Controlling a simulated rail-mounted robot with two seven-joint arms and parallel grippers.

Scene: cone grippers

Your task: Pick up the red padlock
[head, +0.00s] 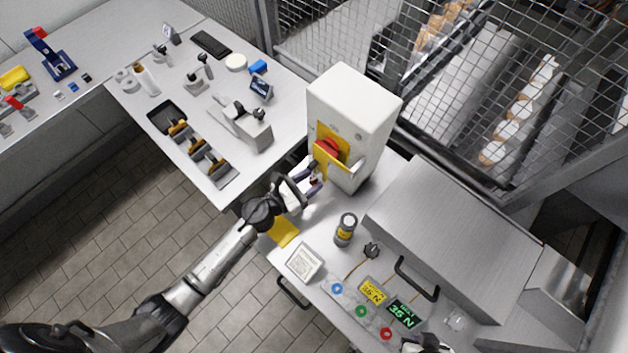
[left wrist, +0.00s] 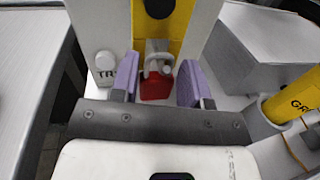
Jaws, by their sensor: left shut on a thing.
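The red padlock (left wrist: 155,87) shows in the left wrist view in front of the yellow plate (left wrist: 163,35) of a white box, with a grey shackle at its top. My left gripper (left wrist: 158,82) has its two purple fingers on either side of the padlock, shut on it. In the head view my left gripper (head: 312,177) is at the lower front of the white box (head: 352,112), below a red knob (head: 327,149); the padlock is mostly hidden there. A dark and white part at the bottom edge may be my right gripper (head: 427,344); its fingers are not clear.
A large grey metal housing (head: 450,240) fills the right side. A table with several tools (head: 200,60) is at the left, with a wire fence (head: 330,40) behind.

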